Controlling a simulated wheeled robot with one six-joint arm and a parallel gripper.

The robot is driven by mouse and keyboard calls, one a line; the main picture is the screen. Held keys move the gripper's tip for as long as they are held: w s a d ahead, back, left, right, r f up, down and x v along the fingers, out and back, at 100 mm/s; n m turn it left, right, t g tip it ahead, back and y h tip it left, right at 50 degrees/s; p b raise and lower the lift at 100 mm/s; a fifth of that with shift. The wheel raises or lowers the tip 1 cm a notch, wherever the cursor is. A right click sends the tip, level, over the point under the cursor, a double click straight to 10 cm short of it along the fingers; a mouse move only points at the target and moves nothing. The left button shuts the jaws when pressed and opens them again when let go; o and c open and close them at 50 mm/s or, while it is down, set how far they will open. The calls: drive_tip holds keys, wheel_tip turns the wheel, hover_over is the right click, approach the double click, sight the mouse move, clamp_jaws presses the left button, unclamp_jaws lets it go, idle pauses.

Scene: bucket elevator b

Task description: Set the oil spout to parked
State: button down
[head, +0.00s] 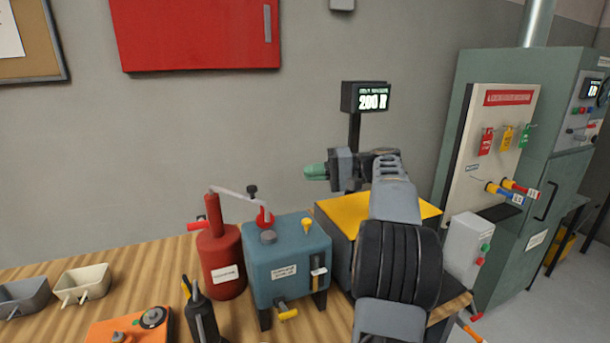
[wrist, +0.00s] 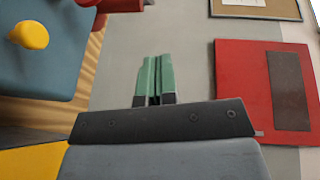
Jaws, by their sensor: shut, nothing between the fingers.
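A red oil can (head: 222,262) with a small white label stands on the wooden bench. From its red top post a thin grey spout (head: 238,200) reaches right. The spout's end is over the blue tank (head: 285,258), near a red round part (head: 264,217); I cannot tell whether they touch. My gripper (head: 312,171) is above and to the right of the spout, apart from it, and points left. In the wrist view its green fingers (wrist: 153,80) are together with nothing between them. The wrist view shows the blue tank (wrist: 40,70) at left, with a yellow knob (wrist: 30,34).
A yellow-topped box (head: 345,213) stands under my arm. A black display (head: 365,98) reading 200 is behind it. In front are an orange box (head: 130,330) and a dark bottle (head: 200,315). Two trays (head: 82,285) (head: 25,297) lie at left. A red wall cabinet (head: 195,35) hangs behind.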

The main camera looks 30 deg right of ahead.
drive_tip(key=w+a+f+p, duration=0.1)
drive_tip(key=w+a, duration=0.2)
drive_tip(key=a, duration=0.7)
drive_tip(key=shift+w+a+f, duration=0.2)
drive_tip(key=shift+w+f, duration=0.05)
drive_tip(key=shift+f, duration=0.05)
